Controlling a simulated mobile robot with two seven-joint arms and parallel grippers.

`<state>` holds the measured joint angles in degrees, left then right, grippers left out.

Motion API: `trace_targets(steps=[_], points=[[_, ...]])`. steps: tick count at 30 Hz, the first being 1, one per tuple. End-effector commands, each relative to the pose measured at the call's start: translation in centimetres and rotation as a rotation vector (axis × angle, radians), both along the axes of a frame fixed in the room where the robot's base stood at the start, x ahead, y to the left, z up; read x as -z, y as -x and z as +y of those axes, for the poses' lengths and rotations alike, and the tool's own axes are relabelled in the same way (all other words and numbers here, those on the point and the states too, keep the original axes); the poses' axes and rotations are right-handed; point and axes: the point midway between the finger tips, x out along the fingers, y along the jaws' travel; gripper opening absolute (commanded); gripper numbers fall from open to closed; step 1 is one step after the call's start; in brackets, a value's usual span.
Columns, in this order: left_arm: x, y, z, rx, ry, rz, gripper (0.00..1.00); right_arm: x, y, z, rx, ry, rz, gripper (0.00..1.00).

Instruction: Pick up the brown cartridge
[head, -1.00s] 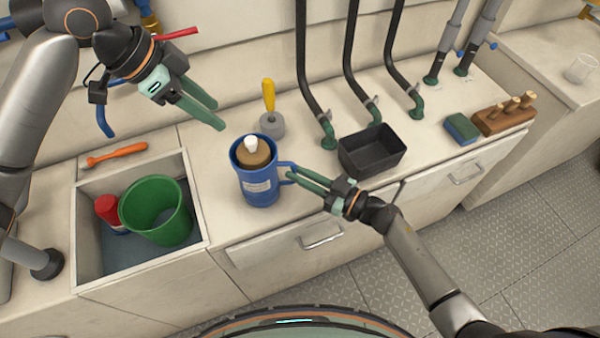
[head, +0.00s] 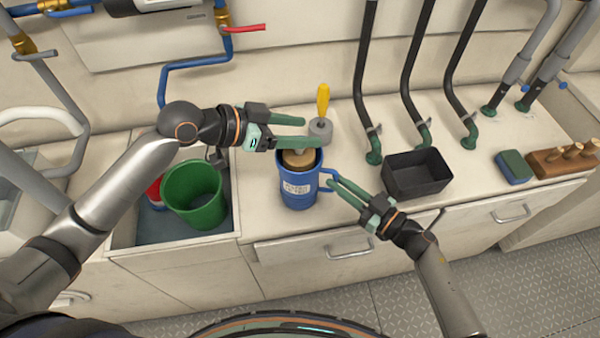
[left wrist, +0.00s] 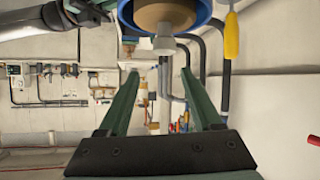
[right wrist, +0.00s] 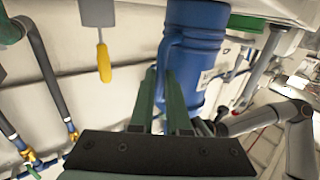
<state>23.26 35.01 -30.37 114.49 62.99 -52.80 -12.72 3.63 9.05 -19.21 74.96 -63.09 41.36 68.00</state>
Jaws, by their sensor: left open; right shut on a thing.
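The brown cartridge (head: 299,158) stands inside the blue canister (head: 297,188), with its top at the rim. In the head view a finger of my left gripper covers its white tip. The left wrist view shows the brown top (left wrist: 165,14) and the white tip (left wrist: 165,44). My left gripper (head: 317,132) is open and empty, its fingers level over the canister's mouth; the tip does not look to be between them. My right gripper (head: 331,181) is shut on the canister's handle (right wrist: 170,55). The canister is upright on the counter.
A black bin (head: 417,178) and black hoses (head: 362,90) are to the right. A green bucket (head: 194,194) sits in the recess at left. A red-handled valve pipe (head: 228,50) is at back left.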

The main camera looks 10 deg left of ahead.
Motion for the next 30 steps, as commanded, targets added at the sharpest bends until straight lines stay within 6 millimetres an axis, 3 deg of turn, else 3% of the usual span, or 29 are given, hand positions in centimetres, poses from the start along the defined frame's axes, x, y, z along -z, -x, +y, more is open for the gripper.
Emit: trace_targets(steps=[9,22,26,30], points=[[2.5,1.7,1.5,-0.227,0.226,-0.148,0.66,0.0,0.0,0.0,0.001,0.001,0.001,0.0],[4.1,6.3,4.9,-0.422,0.269,-0.397,0.66,0.0,0.0,0.0,0.0,0.001,0.001,0.0],[4.0,6.7,5.1,-0.436,0.269,-0.425,0.66,0.0,0.0,0.0,0.0,0.001,0.001,0.0],[3.9,5.5,4.4,-0.441,0.272,-0.434,0.66,0.0,0.0,0.0,0.0,0.001,0.001,0.0]])
